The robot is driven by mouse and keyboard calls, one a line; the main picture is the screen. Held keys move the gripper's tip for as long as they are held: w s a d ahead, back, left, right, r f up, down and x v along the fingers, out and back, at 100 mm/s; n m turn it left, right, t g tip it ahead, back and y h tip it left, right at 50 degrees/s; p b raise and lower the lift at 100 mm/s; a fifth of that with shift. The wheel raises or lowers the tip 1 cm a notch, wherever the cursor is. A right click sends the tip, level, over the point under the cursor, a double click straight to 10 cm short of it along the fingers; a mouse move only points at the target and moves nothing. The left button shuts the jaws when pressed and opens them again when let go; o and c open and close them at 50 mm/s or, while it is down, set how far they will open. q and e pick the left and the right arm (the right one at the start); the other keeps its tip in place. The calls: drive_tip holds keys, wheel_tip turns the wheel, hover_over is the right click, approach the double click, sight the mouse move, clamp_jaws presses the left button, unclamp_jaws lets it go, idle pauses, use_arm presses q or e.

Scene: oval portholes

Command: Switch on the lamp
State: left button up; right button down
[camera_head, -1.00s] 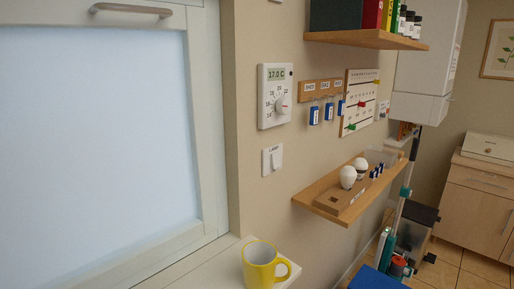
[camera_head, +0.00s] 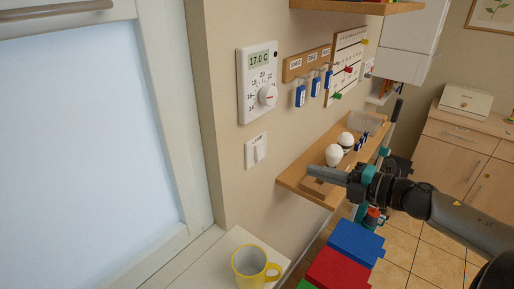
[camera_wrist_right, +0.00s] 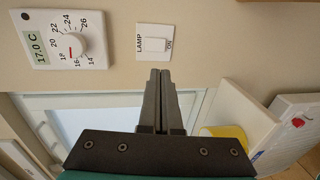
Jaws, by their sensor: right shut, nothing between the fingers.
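The lamp switch (camera_head: 256,149) is a white rocker on a square wall plate marked LAMP, below the thermostat. In the right wrist view the switch (camera_wrist_right: 154,44) shows just beyond my fingertips, with ON printed by one end of the rocker. My right gripper (camera_head: 312,170) comes in from the right in the head view, its fingers pointing left toward the wall plate. In the wrist view the right gripper (camera_wrist_right: 160,72) is shut and empty, its tips close to the plate's edge; I cannot tell whether they touch it. My left gripper is not in view.
A thermostat (camera_head: 257,83) reading 17.0 C hangs above the switch. A wooden shelf (camera_head: 291,179) with bulbs (camera_head: 334,155) juts out beside my right gripper. A yellow mug (camera_head: 250,268) stands on the white sill below. Key tags (camera_head: 300,97) hang to the right.

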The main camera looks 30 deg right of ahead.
drive_tip(key=shift+s, duration=0.15)
approach(260, 156)
drive_tip(key=shift+x, duration=3.35)
drive_tip(key=shift+d+f, duration=0.1)
